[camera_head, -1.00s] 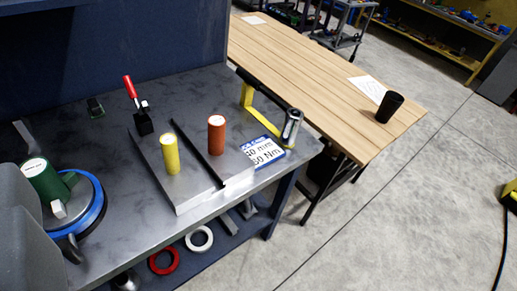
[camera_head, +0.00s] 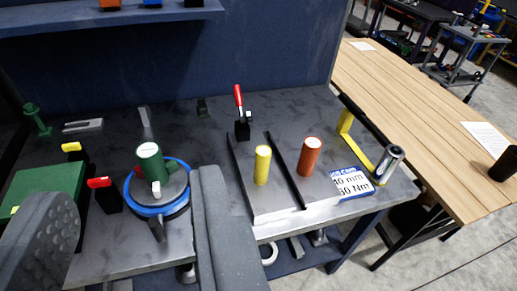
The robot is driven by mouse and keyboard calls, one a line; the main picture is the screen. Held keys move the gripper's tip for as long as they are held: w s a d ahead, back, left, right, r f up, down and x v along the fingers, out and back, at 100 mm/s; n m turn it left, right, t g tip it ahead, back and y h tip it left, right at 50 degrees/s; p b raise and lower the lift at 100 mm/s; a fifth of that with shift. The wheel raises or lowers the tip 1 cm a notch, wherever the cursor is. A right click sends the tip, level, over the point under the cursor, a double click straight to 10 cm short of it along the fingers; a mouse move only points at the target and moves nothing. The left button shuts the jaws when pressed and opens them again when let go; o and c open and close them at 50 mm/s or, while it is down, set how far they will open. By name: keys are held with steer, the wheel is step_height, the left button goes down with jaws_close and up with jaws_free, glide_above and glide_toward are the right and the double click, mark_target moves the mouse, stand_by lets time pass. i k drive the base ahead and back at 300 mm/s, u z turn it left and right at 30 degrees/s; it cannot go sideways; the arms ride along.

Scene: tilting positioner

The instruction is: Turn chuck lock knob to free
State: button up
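A round chuck with a blue ring (camera_head: 181,208) sits on the grey bench at left centre. A green cylinder with a pale top (camera_head: 151,162) stands tilted on it, with a small white block beside its foot. A grey lever-like part (camera_head: 157,229) sticks out at the chuck's front edge. I cannot tell which part is the chuck lock knob. My gripper (camera_head: 132,190) is open, one grey finger at the lower left and one right of the chuck. The fingers seem nearer the camera than the chuck, and nothing shows held. The right finger hides part of the bench.
Red-topped (camera_head: 101,183) and yellow-topped (camera_head: 72,147) black posts stand by a green box (camera_head: 50,187) at left. A fixture plate bears yellow (camera_head: 262,166) and orange (camera_head: 310,157) cylinders. A red-handled clamp (camera_head: 239,99) stands behind. A blue wall panel (camera_head: 270,50) closes the back.

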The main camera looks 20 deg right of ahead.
mark_target(101, 183)
steer(key=z, duration=1.1)
steer(key=k, duration=0.8)
steer(key=u, duration=0.65)
steer(key=i, duration=1)
